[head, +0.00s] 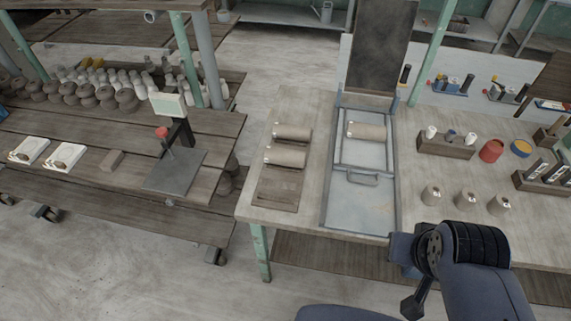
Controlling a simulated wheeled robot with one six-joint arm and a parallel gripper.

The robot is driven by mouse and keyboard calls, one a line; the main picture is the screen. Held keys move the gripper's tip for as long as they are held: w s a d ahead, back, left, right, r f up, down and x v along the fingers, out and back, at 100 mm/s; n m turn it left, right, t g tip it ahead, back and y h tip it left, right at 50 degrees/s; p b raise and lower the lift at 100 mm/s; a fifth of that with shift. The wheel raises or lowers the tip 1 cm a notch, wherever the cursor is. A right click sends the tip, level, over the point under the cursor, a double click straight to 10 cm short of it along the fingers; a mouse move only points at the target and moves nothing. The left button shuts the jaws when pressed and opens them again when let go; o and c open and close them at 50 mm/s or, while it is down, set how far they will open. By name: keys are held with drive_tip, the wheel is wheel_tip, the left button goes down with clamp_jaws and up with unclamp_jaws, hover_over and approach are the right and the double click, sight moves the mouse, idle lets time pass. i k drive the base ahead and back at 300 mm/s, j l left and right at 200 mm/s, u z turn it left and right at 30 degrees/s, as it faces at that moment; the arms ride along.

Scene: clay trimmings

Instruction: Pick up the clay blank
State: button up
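Three grey-brown rolls that look like clay blanks lie on the pale wooden table in the head view. One clay blank (292,132) and a second clay blank (285,156) lie side by side on a dark wooden board (277,193). A third clay blank (368,131) lies at the back of a grey metal tray (362,214) with a handle. The end of my arm, with my gripper (412,301), is at the lower right, in front of the table and apart from all three rolls. Its fingers cannot be made out.
A dark upright panel (380,46) stands behind the metal tray. To the right are a wooden caddy (446,144), a red cup (491,151) and several small pale pots. A darker slatted bench (120,138) with a flat-plated stand is at the left, across a floor gap.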

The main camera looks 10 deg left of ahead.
sight(355, 130)
drive_tip(key=i+u, duration=0.2)
drive_tip(key=u, duration=0.2)
drive_tip(key=i+u, duration=0.15)
drive_tip(key=u, duration=0.2)
drive_tip(key=i+u, duration=0.2)
drive_tip(key=u, duration=0.2)
